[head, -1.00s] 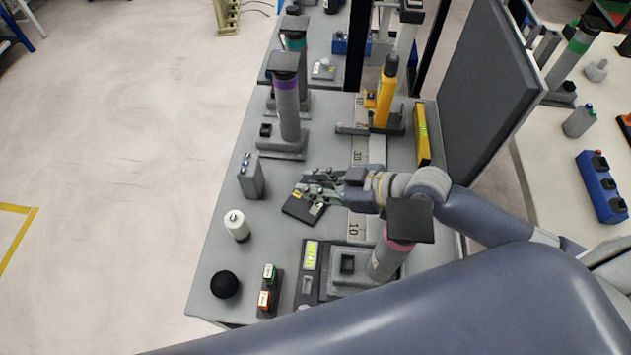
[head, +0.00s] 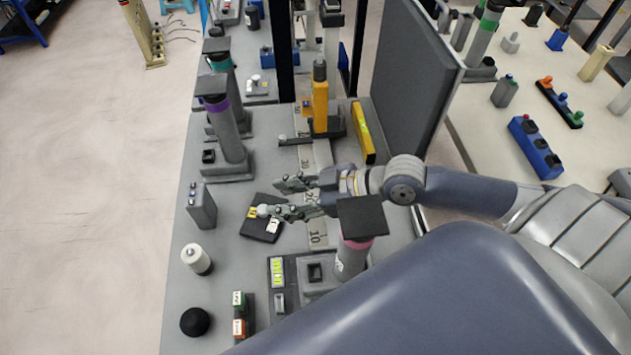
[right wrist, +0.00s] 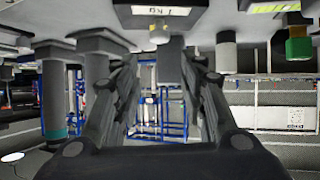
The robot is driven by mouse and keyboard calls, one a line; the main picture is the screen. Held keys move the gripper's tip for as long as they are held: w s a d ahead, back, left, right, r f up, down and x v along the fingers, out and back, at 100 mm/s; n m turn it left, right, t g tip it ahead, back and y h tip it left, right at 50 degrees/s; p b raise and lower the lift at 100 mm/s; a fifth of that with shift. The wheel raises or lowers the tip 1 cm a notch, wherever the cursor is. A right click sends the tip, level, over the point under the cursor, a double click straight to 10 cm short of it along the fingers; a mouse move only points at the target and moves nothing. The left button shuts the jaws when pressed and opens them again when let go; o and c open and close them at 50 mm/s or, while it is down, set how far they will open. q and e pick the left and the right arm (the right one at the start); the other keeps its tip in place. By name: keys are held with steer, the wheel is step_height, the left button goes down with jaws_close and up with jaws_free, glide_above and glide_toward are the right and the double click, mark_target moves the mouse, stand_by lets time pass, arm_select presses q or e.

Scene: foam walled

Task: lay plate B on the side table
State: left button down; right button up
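No plate with a readable letter B shows, so I cannot tell which one is plate B. A dark flat square piece (head: 257,230) with yellow and white labels lies on the grey table (head: 190,270). Dark square plates also top the posts with a pink band (head: 361,216), a purple band (head: 211,86) and a teal band (head: 215,45). My right gripper (head: 272,197) is open, its fingers pointing left beside and partly over the labelled piece. In the right wrist view the gap between the fingers (right wrist: 160,100) is empty. My left gripper is not in view.
A cream table (head: 480,130) with a blue box (head: 535,148) stands at right, past a dark upright panel (head: 410,75).

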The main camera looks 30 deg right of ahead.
steer(key=p+v, duration=0.2)
steer(key=v, duration=0.5)
steer(key=shift+r, duration=0.1)
steer(key=shift+s+d, duration=0.1)
steer(key=shift+s, duration=0.05)
stand_by(0.7)
